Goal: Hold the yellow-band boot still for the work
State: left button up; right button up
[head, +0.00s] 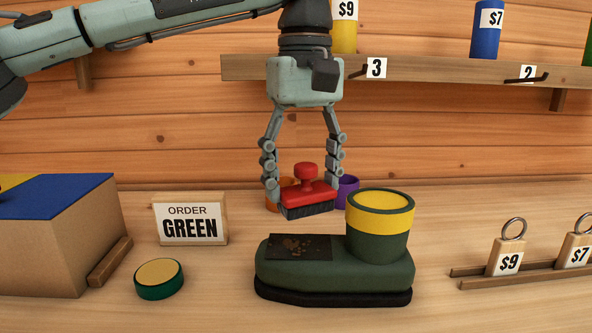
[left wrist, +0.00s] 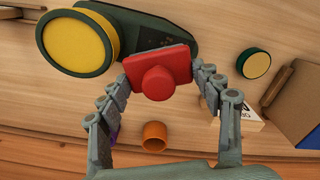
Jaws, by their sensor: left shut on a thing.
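The yellow-band boot (head: 335,270) stands upright on the bench, dark green with a black sole and a yellow band round its top. A dark patch with brown specks (head: 300,246) lies on its toe. In the left wrist view the boot (left wrist: 165,28) is beyond the gripper. My left gripper (head: 304,192) is shut on a red brush (head: 308,190) with dark bristles, held above and behind the toe. The red brush also fills the space between the fingers in the left wrist view (left wrist: 158,75). Nothing holds the boot. My right gripper is not in view.
An order sign (head: 190,222) reads GREEN. A round green tin with a yellow top (head: 159,278) and a cardboard box (head: 45,245) are at left. Orange (left wrist: 155,135) and purple (head: 347,190) cups stand behind the brush. A tagged rack (head: 525,270) is at right, a shelf (head: 430,75) above.

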pick_arm(q)
jog(key=shift+d+f+b, duration=0.2)
jog(key=shift+f+b, duration=0.15)
jog(key=shift+f, duration=0.35)
jog(key=a, duration=0.1)
jog(key=a+b, duration=0.1)
jog(key=shift+w+a+r, duration=0.15)
jog(key=shift+a+r, duration=0.05)
jog(key=shift+a, duration=0.15)
jog(key=shift+a+b, duration=0.5)
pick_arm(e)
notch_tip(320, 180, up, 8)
pick_arm(q)
jog(key=shift+a+r+p, duration=0.15)
jog(key=shift+r+p, duration=0.95)
jog(key=shift+p, duration=0.05)
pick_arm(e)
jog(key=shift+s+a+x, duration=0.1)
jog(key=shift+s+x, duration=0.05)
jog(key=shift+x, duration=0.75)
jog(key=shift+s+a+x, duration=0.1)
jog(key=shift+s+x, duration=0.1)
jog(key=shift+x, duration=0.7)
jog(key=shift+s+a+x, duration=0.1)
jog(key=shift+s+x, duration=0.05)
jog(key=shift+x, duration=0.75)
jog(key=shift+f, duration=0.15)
